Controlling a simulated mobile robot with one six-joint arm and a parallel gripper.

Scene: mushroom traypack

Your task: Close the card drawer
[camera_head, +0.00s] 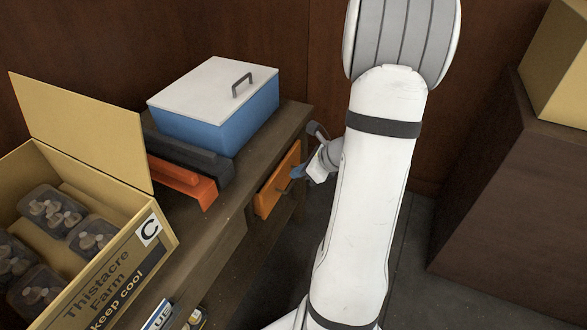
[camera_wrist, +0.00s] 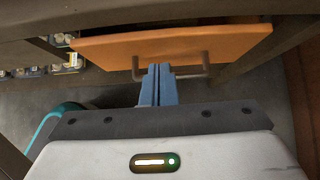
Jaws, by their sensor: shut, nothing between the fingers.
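The card drawer has an orange front (camera_head: 276,184) set under the wooden bench top in the head view. In the wrist view, the orange drawer front (camera_wrist: 172,45) fills the upper middle, with a dark bar handle (camera_wrist: 205,68) along its lower side. My gripper (camera_wrist: 158,70) is shut and empty, its blue fingers together at the handle, between its two ends. I cannot tell whether the fingers touch the handle or drawer front. In the head view my gripper (camera_head: 297,171) is beside the drawer front, partly hidden by my arm. How far the drawer stands out is hard to tell.
A blue box with a white lid (camera_head: 218,109), an orange and black device (camera_head: 178,181) and an open carton of mushroom packs (camera_head: 146,225) stand on the bench (camera_head: 228,207). A brown cabinet (camera_head: 515,185) is at right. Floor between is clear.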

